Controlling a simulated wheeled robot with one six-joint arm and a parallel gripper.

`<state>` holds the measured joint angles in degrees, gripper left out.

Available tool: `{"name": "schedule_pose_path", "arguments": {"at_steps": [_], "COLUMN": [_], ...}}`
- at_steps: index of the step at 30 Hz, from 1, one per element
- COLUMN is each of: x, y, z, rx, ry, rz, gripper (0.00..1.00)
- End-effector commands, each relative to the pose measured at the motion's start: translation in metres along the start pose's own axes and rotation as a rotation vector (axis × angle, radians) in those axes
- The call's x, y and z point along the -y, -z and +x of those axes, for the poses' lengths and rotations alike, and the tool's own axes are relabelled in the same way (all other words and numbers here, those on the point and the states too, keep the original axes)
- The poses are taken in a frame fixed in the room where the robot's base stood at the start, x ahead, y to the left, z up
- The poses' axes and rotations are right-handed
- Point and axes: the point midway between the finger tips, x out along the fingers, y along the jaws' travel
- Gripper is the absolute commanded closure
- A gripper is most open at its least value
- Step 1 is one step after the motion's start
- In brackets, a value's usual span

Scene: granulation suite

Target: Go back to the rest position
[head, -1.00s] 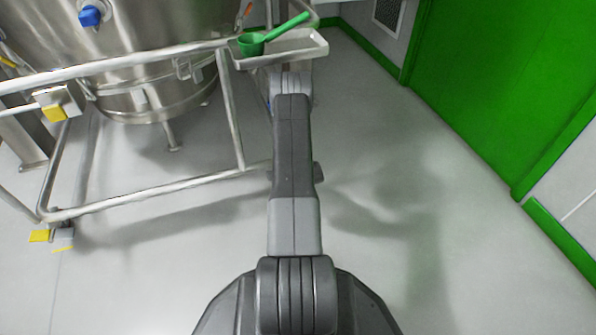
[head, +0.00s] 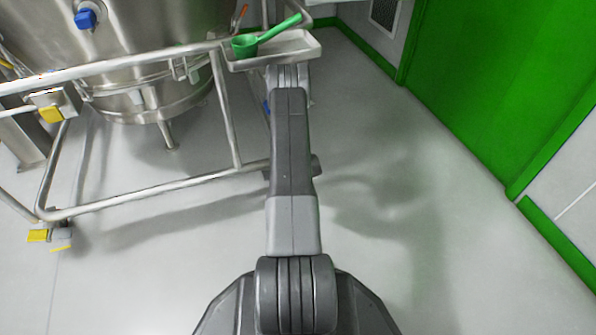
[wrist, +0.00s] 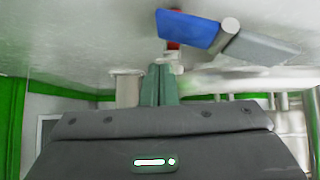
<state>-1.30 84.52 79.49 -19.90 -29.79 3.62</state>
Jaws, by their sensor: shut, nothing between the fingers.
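My gripper (wrist: 160,85) shows in the wrist view as two grey-green fingers held together beyond the dark wrist housing, with nothing seen between them. In the head view my arm stretches straight ahead from the bottom middle, and the gripper itself is hidden beyond its far end. That far end appears just below a shallow tray on the steel frame.
The pale tray (head: 311,52) holds a green scoop (head: 243,46). A steel vessel (head: 140,50) in a tubular frame (head: 150,190) stands left. A blue pedal (wrist: 190,32) shows near the fingers. A green door (head: 500,70) is right. Floor right of my arm is clear.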

Motion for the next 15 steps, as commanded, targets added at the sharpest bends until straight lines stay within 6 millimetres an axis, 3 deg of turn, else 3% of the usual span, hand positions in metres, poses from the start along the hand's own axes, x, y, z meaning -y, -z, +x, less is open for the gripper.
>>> {"name": "schedule_pose_path", "arguments": {"at_steps": [1,6,15], "x": [-0.002,-0.013,-0.023], "y": [0.011,0.007,0.003], "z": [-0.013,-0.053,-0.095], "rx": [-0.001,0.001,0.0], "ry": [-0.001,-0.001,-0.001], "rz": [0.001,0.003,0.001], "gripper": [1.0,1.0,1.0]}}
